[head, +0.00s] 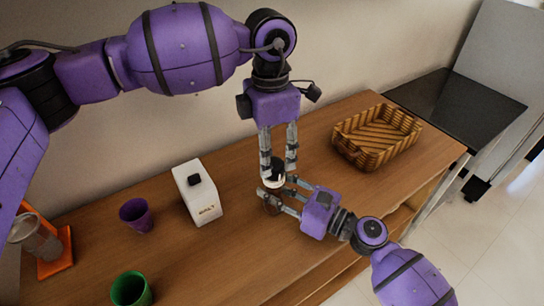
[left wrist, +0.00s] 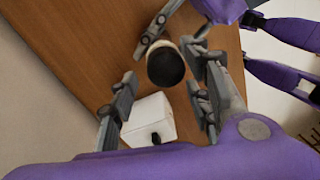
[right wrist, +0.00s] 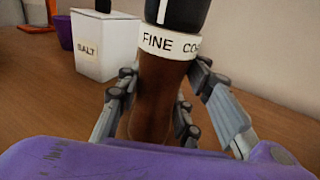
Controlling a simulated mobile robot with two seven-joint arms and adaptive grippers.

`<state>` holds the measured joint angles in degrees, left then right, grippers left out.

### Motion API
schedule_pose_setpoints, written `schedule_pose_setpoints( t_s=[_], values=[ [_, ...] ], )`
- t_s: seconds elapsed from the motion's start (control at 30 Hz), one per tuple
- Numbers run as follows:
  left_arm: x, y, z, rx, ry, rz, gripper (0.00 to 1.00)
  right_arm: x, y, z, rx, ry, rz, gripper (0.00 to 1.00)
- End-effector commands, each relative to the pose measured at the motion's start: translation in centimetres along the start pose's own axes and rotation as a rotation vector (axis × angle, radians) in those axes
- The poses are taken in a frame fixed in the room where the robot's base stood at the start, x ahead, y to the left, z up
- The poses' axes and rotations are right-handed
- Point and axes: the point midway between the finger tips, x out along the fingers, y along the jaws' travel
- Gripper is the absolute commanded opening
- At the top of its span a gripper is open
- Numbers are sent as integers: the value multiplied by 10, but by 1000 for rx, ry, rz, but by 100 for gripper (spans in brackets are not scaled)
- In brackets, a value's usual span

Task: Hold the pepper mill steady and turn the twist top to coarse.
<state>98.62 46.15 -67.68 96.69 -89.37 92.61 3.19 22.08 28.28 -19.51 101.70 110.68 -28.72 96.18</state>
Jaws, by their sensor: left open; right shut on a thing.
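The pepper mill stands upright on the table, with a brown body (right wrist: 150,100), a white band (right wrist: 168,42) and a black twist top (right wrist: 178,12). The band reads "FINE" and "CO", the rest turned out of sight. A white line on the top sits above "FINE". My right gripper (head: 273,197) is shut on the mill's body. My left gripper (head: 278,160) points down over the mill with its fingers open. In the left wrist view the dark top (left wrist: 166,68) lies beyond the open fingers, apart from them.
A white salt box (head: 197,192) stands left of the mill. A purple cup (head: 136,215), a green cup (head: 131,289) and an orange stand (head: 55,252) with a glass are farther left. A woven basket (head: 377,136) sits right. The wall is close behind.

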Motion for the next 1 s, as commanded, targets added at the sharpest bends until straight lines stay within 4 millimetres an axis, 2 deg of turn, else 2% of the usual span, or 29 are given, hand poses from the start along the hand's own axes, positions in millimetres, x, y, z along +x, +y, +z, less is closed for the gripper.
schedule_pose_setpoints(
  t_s=[0.2, 0.47, 0.77, 1.0],
  values=[
    [17, 0, 0, -1, -1, 0, 45, 0, 1, -2, 1, 2, 1, 1],
    [18, 0, 0, -1, -2, 1, 45, 0, 1, -2, 1, 3, 1, 1],
    [18, 2, 0, -4, -1, 3, 6, 0, 1, -2, 0, 3, 1, 1],
    [17, 3, -1, -22, -2, 6, 4, -1, 1, -2, -1, 3, 3, 1]
  ],
)
